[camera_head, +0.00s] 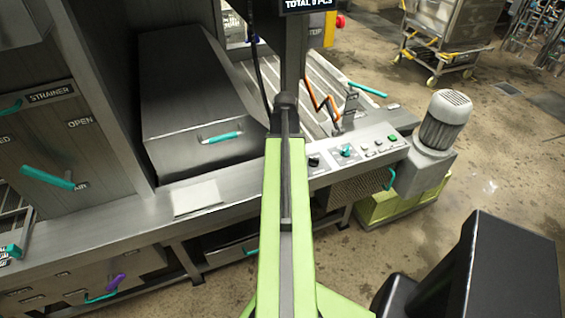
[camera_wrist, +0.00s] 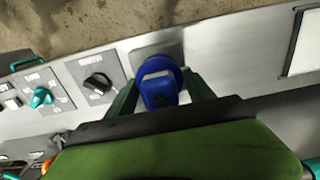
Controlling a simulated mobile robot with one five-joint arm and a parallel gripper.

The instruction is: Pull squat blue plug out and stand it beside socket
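The squat blue plug (camera_wrist: 158,88) shows in the wrist view, with a round blue flange behind its body. It sits against a grey plate on the steel panel (camera_wrist: 221,59); the socket is hidden behind it. My gripper (camera_wrist: 161,80) has one dark green finger on each side of the plug. The left finger is very close to the plug's body and the right one is near its flange. I cannot tell whether they press on it. In the head view my arm hides the plug and gripper.
Left of the plug in the wrist view are a black knob (camera_wrist: 97,84) and a teal knob (camera_wrist: 41,97). A white-faced panel (camera_wrist: 303,42) is at the right. In the head view, a motor (camera_head: 445,120) stands right of the control panel (camera_head: 325,182).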

